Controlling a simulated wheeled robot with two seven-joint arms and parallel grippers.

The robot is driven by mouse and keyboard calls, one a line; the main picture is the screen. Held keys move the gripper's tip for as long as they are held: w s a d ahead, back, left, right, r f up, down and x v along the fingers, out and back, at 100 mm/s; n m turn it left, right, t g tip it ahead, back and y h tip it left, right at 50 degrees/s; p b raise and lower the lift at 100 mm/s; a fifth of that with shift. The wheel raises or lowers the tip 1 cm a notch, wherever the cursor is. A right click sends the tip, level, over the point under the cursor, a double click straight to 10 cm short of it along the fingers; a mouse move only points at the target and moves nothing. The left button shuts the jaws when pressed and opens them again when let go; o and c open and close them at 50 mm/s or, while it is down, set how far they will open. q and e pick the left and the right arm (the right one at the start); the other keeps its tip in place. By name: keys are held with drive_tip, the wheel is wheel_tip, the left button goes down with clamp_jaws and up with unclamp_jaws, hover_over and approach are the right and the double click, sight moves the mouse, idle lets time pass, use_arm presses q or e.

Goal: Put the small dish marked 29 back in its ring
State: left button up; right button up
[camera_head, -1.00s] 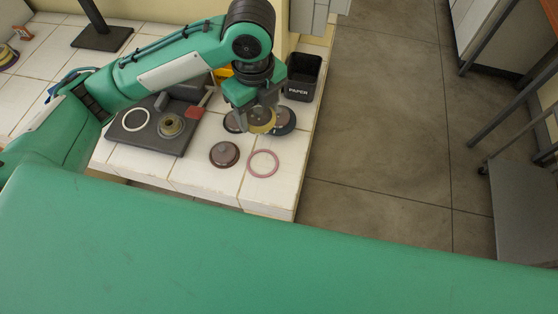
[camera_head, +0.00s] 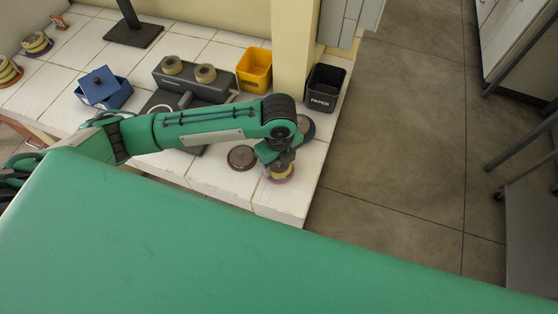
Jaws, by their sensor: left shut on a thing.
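My left gripper (camera_head: 281,164) is shut on a small yellowish dish (camera_head: 281,172) near the front right corner of the white tiled bench. The pink ring (camera_head: 290,179) shows around and just under the dish's lower edge. The dish is at the ring's place; I cannot tell whether it rests on the bench inside the ring or is held slightly above it. The gripper hides much of the dish, and no number can be read on it. My right gripper is not in view.
A dark brown disc (camera_head: 241,157) lies left of the gripper, a dark disc (camera_head: 307,128) behind it. A black PAPER bin (camera_head: 322,90), yellow bin (camera_head: 254,71), pillar (camera_head: 293,55), grey block with dishes (camera_head: 190,86) and blue box (camera_head: 104,94) stand further back. The bench edge is close right.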

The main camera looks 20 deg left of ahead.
use_arm(q)
drive_tip(key=shift+f, duration=0.6)
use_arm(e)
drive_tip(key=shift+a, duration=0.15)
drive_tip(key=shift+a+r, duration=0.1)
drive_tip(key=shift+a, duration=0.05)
use_arm(q)
drive_tip(key=o, duration=1.1)
drive_tip(key=shift+f, duration=0.1)
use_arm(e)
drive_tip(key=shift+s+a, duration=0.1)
use_arm(q)
wheel_tip(320, 180, up, 12)
drive_tip(key=shift+r+b, duration=0.2)
drive_tip(key=shift+b, duration=0.6)
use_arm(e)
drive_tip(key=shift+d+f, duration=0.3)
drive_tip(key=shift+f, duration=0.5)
use_arm(q)
drive_tip(key=shift+f, duration=0.1)
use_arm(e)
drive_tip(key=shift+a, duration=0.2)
